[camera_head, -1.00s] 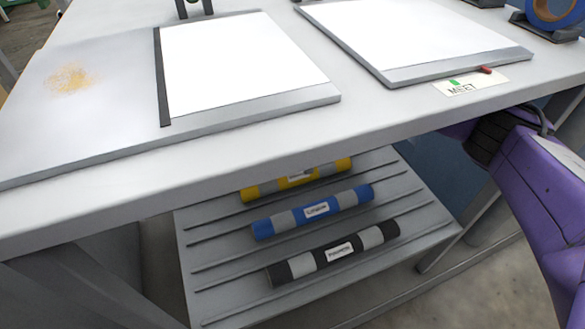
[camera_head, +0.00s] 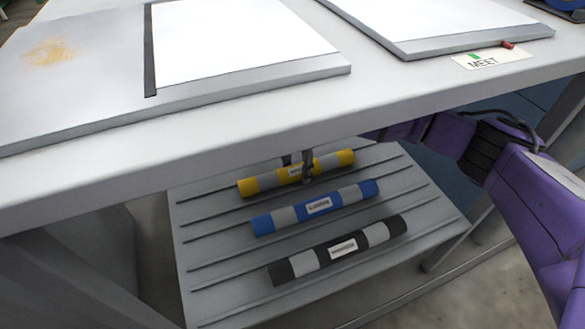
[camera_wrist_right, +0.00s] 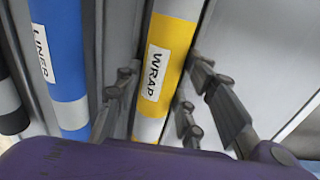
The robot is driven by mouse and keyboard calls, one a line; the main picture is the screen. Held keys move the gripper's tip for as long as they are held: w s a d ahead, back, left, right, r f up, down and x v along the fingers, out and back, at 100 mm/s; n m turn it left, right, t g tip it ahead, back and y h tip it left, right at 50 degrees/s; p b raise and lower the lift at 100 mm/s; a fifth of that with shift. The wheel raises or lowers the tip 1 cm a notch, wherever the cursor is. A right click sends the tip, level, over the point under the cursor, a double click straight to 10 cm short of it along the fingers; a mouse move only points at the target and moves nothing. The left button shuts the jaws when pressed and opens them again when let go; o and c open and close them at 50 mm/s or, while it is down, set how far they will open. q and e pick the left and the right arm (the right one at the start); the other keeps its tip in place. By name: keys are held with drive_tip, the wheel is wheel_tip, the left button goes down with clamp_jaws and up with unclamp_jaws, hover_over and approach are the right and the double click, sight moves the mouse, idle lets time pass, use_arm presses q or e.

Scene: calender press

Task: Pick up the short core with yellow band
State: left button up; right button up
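The core with yellow bands (camera_head: 256,185) lies on the ribbed lower shelf under the table, farthest back of three cores. It has grey sections and a white label; in the right wrist view the core (camera_wrist_right: 174,66) shows the label WRAP. My right gripper (camera_head: 297,167) reaches in under the table at this core. In the right wrist view the fingers of the gripper (camera_wrist_right: 160,78) are spread on either side of the core, apart from each other. The core still lies on the shelf. My left gripper is not in view.
A blue core (camera_head: 263,224) and a black core (camera_head: 281,272) lie in front on the same ribbed shelf (camera_head: 215,298). The blue one is close beside the left finger in the wrist view. The tabletop edge (camera_head: 200,160) overhangs the shelf.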

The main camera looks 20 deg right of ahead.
sight(252, 186)
drive_tip(key=c, duration=0.7)
drive_tip(key=shift+o, duration=0.2)
drive_tip(key=shift+r, duration=0.15)
drive_tip(key=shift+r+p, duration=0.3)
drive_tip(key=shift+r, duration=0.3)
wheel_tip(252, 186, up, 2)
drive_tip(key=shift+r+p, duration=0.2)
drive_tip(key=shift+p, duration=0.25)
drive_tip(key=a, duration=0.6)
drive_tip(key=a+p, duration=0.1)
drive_tip(key=a, duration=0.5)
drive_tip(key=a+p, duration=0.1)
drive_tip(key=a, duration=0.5)
drive_tip(key=shift+s+f, duration=0.2)
drive_tip(key=shift+s, duration=0.1)
